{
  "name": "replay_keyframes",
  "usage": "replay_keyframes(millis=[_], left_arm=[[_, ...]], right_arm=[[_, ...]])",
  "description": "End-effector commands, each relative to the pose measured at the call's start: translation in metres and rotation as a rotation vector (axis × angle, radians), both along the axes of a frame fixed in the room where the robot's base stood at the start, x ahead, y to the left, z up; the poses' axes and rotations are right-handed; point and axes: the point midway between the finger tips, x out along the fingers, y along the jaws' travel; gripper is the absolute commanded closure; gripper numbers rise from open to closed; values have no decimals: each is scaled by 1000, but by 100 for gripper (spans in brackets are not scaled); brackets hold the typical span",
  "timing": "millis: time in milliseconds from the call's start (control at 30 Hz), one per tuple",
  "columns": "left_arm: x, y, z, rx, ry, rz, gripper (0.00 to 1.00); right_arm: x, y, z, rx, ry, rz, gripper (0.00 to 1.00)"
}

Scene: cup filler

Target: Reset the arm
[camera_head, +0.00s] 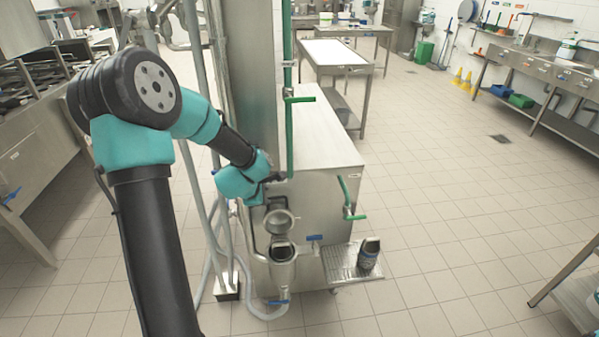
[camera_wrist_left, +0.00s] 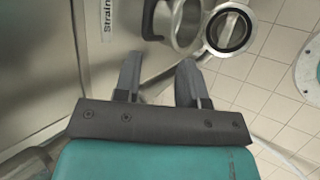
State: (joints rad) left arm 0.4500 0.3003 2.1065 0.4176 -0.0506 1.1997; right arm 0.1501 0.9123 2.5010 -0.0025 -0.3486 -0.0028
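My left arm is black and teal and comes in from the left in the head view. It reaches over to the steel machine (camera_head: 325,150). My left gripper (camera_head: 276,178) is small there, above a steel funnel-like vessel (camera_head: 281,218). In the left wrist view the two dark fingers of the left gripper (camera_wrist_left: 160,66) stand apart with nothing between them. A steel vessel (camera_wrist_left: 180,22) and a dark-rimmed round opening (camera_wrist_left: 231,30) lie just beyond the fingertips. My right gripper is in neither view.
A dark cup (camera_head: 369,253) stands on a steel drip tray (camera_head: 345,268) at the machine's right side. Green-handled pipes (camera_head: 289,120) and a steel column stand close to the arm. A label reading "Strain" (camera_wrist_left: 107,16) is partly visible. The tiled floor at right is mostly clear.

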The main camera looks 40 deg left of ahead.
Motion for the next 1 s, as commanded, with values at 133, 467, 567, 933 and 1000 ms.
replay_keyframes(millis=[133,467,567,933,1000], left_arm=[[0,-2,-2,3,3,-9,62],[-5,-68,-77,143,127,-386,62],[-15,-104,-113,217,175,-613,62],[-88,-233,-218,426,201,-1496,62],[-106,-253,-230,451,177,-1649,62]], right_arm=[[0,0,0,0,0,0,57],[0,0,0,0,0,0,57],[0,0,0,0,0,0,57],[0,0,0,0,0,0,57],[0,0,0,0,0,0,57]])
